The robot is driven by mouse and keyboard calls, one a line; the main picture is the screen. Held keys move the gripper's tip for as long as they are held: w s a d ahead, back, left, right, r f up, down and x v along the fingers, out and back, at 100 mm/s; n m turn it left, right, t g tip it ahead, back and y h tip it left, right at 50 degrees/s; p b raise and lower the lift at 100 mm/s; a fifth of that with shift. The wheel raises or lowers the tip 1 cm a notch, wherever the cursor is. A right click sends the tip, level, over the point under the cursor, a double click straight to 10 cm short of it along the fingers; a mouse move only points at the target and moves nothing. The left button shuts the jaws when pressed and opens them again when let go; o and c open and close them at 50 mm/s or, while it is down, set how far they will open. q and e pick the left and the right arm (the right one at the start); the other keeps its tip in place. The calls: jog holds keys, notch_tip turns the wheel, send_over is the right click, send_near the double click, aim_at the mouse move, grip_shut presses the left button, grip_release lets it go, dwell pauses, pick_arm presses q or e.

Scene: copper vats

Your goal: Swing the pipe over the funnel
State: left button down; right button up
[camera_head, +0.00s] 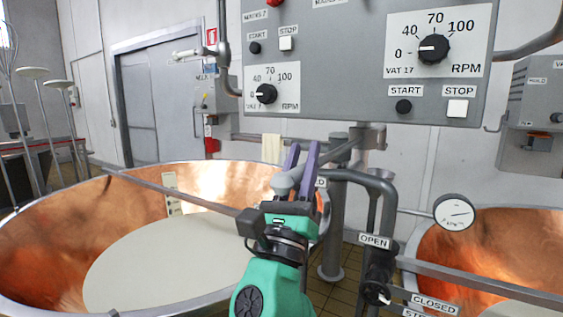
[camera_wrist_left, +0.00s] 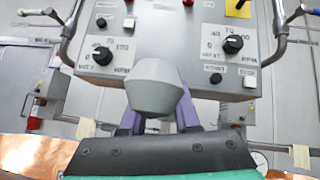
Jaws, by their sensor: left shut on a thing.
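My left gripper (camera_head: 300,170), with purple fingers, is shut on the pipe near that end. In the left wrist view the blunt grey pipe end (camera_wrist_left: 155,88) fills the middle, with the purple fingers behind it and partly hidden. My right gripper is not in view.
The left copper vat (camera_head: 50,232) holds pale liquid, with a bar across its top. Another copper vat (camera_head: 445,245) stands at right. A valve handle (camera_head: 377,290) and a gauge (camera_head: 455,211) are near the pipe. The control panel (camera_head: 350,90) hangs above.

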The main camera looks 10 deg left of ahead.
pick_arm(q)
jog(key=shift+s+d+r+y, duration=0.1)
jog(key=shift+s+d+y, duration=0.1)
jog(key=shift+d+y, duration=0.3)
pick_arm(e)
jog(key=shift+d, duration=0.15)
pick_arm(q)
jog(key=c, duration=0.8)
grip_release()
jog(key=shift+o, duration=0.7)
jog(key=shift+w+d, duration=0.1)
jog(key=shift+w, duration=0.05)
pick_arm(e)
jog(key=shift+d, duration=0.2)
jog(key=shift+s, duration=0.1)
pick_arm(q)
jog(key=b+v, duration=0.5)
jog(key=v, duration=0.9)
jog(key=shift+f, duration=0.4)
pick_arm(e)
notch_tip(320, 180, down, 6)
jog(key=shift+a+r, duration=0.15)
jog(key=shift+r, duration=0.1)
